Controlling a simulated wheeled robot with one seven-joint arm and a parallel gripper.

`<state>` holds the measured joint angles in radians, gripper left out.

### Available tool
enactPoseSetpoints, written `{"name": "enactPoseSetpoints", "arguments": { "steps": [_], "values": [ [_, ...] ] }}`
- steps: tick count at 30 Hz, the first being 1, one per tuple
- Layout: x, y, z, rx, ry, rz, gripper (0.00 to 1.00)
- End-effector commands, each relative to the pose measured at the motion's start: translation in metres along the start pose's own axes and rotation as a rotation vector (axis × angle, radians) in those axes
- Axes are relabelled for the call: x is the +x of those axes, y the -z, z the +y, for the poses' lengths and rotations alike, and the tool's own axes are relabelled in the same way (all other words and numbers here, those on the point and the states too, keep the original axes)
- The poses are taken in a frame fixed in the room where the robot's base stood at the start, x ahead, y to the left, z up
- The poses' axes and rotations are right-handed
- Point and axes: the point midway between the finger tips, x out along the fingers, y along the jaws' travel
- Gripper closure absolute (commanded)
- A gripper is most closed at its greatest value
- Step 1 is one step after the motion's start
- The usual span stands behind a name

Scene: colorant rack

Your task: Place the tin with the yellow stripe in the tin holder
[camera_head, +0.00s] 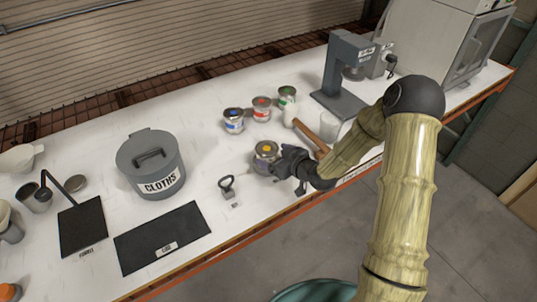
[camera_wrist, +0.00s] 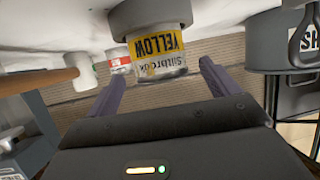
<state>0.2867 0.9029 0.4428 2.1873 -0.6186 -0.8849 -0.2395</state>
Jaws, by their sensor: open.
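The yellow-labelled tin (camera_head: 265,150) stands near the front middle of the table, a yellow spot on its lid. In the upside-down wrist view, the yellow tin (camera_wrist: 160,52) has its base end in or against a wider grey round base (camera_wrist: 150,14), which looks like the tin holder. I cannot tell how deep the tin sits in it. My gripper (camera_wrist: 163,72) is open and empty, its two dark fingers pointing toward the tin, one on each side with a gap. In the head view my gripper (camera_head: 282,163) is just right of the tin.
Blue (camera_head: 233,121), red (camera_head: 262,108) and green (camera_head: 287,97) tins stand behind. A wooden-handled mallet (camera_head: 311,136) lies close right of my gripper. A ring-topped tool (camera_head: 228,188) and cloths bin (camera_head: 150,165) are left. A mixer stand (camera_head: 340,75) is at the back.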

Motion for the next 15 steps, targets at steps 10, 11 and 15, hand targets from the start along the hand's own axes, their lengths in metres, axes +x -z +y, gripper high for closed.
{"name": "enactPoseSetpoints", "arguments": {
  "steps": [10, 11, 15],
  "values": [
    [-0.064, -0.001, 0.001, -0.001, -0.002, 0.000, 0.13],
    [-0.067, -0.001, 0.001, -0.001, -0.002, 0.000, 0.13],
    [-0.074, -0.001, 0.000, 0.000, 0.000, -0.001, 0.13]
  ]
}}
